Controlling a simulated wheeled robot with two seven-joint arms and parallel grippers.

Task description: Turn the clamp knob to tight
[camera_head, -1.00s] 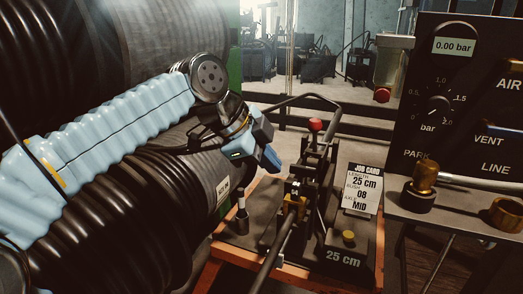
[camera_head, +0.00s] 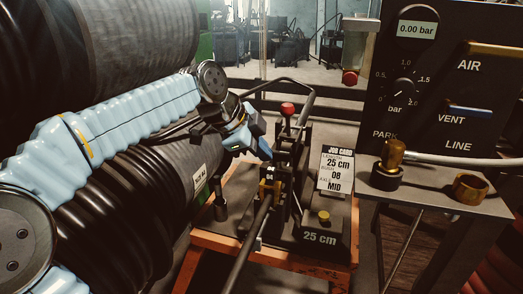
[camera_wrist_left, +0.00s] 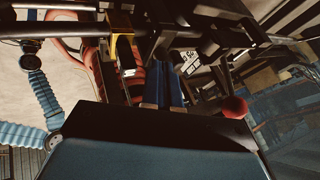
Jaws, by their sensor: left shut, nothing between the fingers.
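The hose crimper (camera_head: 284,170) stands on an orange-edged bench, with a red ball knob (camera_head: 288,109) on top. It carries a brass-coloured block marked 04 (camera_head: 269,186) and a small yellow knob (camera_head: 323,217) by the "25 cm" label. I cannot tell which knob is the clamp knob. My left gripper (camera_head: 262,150) is shut and empty, just left of the crimper's upper part, pointing down toward it. In the left wrist view its blue fingers (camera_wrist_left: 170,88) lie together, with the brass part (camera_wrist_left: 122,48) to their left and the red ball (camera_wrist_left: 234,107) to their right. My right gripper is not in view.
A job card (camera_head: 336,170) reads 25 cm, 08, MID. A dark pressure panel (camera_head: 445,90) reading 0.00 bar stands at right, above a shelf with brass fittings (camera_head: 470,188). Large black hose coils (camera_head: 100,60) fill the left. A rod (camera_head: 250,245) extends toward me from the crimper.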

